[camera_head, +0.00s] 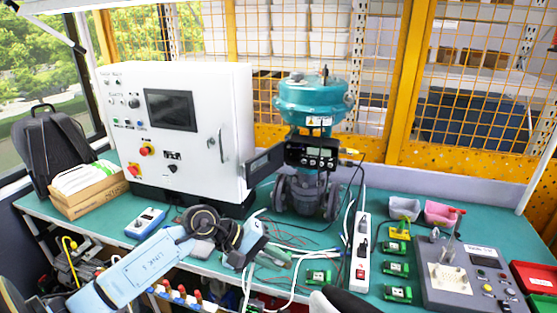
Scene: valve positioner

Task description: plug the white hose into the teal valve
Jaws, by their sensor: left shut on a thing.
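The teal valve (313,100) stands upright at the back middle of the green table, with a black positioner (312,153) on its front and a grey flanged body below. My left gripper (284,257) reaches in from the left, low in front of the valve near the table's front edge. It is shut on the white hose (299,275), which shows as a thin white line beside the fingers; the grasp itself is small and partly hidden. The hose end is apart from the valve as far as I can see. My right gripper is not in view.
A white control cabinet (190,130) stands left of the valve. A white power strip (361,250), green terminal modules (396,270), a grey test panel (470,275) and two small bins (404,208) lie to the right. Loose cables cross the table before the valve.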

